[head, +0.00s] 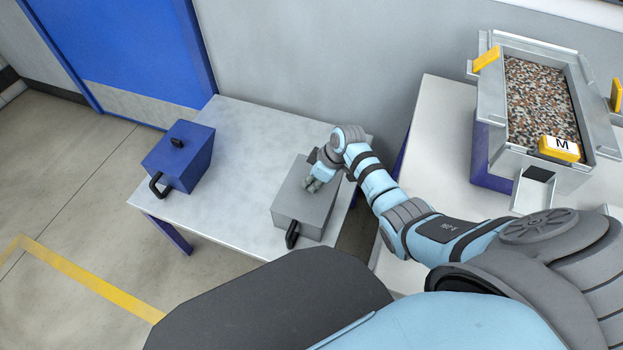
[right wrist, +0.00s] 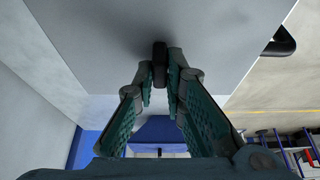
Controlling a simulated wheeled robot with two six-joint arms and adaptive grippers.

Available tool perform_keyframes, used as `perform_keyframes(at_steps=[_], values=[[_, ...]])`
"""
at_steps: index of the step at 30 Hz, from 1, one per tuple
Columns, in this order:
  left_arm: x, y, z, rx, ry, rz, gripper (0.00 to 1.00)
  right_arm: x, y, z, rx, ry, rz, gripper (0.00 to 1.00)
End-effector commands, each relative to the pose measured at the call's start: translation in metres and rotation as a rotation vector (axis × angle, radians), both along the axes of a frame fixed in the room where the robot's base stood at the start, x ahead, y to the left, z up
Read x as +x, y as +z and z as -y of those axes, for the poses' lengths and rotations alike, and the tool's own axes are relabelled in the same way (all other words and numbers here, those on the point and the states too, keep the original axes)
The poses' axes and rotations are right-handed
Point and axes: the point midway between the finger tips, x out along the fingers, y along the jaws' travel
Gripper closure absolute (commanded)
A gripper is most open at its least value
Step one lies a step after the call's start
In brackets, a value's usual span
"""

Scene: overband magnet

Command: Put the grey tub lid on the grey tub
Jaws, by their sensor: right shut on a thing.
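The grey tub (head: 301,229) stands on the right part of the light table, its black handle (head: 292,235) toward me. The flat grey tub lid (head: 300,202) lies over the tub's top and looks lined up with it. I cannot tell whether a small gap is left between them. My right gripper (head: 313,184) is above the lid. In the right wrist view, its fingers (right wrist: 160,82) are shut on the lid's dark knob (right wrist: 159,52), with the lid's grey face (right wrist: 100,40) beyond. The inside of the tub is hidden. My left gripper is not in view.
A blue tub (head: 188,165) with its knobbed lid on stands at the table's left. The table (head: 240,135) is clear between the tubs. On a second table at right, a metal tray (head: 482,105) holds mixed grains, with a yellow block marked M (head: 559,149). A wall stands behind.

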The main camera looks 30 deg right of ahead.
Motion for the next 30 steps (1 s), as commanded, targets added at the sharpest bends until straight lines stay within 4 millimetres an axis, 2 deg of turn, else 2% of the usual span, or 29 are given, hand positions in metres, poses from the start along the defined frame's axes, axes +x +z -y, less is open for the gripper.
perform_keyframes(at_steps=[5,6,9,20,23,30], values=[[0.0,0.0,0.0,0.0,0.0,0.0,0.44,0.0,0.001,0.0,0.001,0.0,0.001,1.0],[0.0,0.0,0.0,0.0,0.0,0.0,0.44,0.0,0.001,0.0,0.001,0.0,0.001,0.82],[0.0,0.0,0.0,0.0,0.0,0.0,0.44,0.0,0.001,0.0,0.001,0.0,0.001,0.66],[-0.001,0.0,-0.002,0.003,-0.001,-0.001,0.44,0.0,0.005,0.002,-0.001,0.0,0.002,0.65],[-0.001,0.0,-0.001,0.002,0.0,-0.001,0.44,-0.005,0.019,0.006,-0.003,0.0,0.004,0.65],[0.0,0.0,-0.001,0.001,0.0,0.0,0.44,-0.024,0.08,0.023,-0.004,0.001,0.005,0.65]])
